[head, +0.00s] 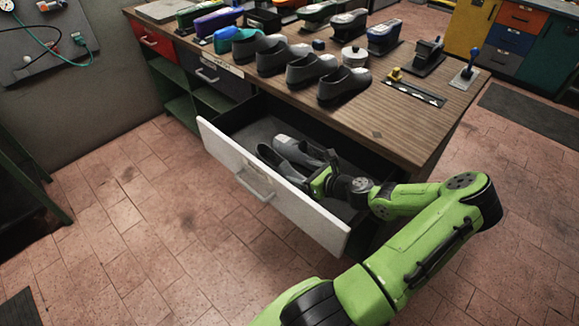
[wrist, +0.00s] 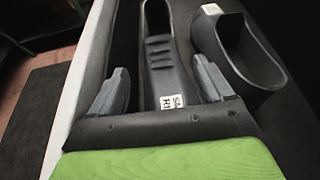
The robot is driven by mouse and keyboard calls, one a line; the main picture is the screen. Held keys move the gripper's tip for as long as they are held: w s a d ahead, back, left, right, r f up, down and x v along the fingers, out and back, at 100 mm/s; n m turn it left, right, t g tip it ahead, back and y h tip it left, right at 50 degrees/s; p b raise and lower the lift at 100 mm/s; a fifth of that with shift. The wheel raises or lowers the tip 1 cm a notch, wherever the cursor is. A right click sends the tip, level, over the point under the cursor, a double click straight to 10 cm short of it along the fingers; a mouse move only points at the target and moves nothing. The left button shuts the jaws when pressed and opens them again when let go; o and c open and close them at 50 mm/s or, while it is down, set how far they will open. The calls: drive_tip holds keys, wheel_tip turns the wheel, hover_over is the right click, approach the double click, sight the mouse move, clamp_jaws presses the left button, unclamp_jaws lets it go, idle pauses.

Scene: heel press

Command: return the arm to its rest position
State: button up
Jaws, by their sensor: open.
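My green arm reaches from the lower right into the open white-fronted drawer (head: 290,205) of the wooden workbench. My gripper (head: 318,172) is low inside the drawer, at its right part. In the wrist view my gripper (wrist: 160,92) has its two grey fingers spread apart. A dark grey shoe (wrist: 160,50) with a small white label lies between and beyond the fingers; I cannot tell whether they touch it. A second grey shoe (wrist: 235,50) lies to its right. In the head view the two shoes (head: 278,158) (head: 297,150) lie side by side in the drawer.
Several grey shoes (head: 342,86) stand in a row on the workbench top (head: 400,118), with coloured shoe-shaped items behind. A white round tin (head: 354,56) stands near them. The drawer's walls surround my gripper. The tiled floor (head: 150,215) to the left is clear.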

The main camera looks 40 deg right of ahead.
drive_tip(key=v, duration=0.4)
drive_tip(key=shift+s+p, duration=0.1)
drive_tip(key=shift+p, duration=0.2)
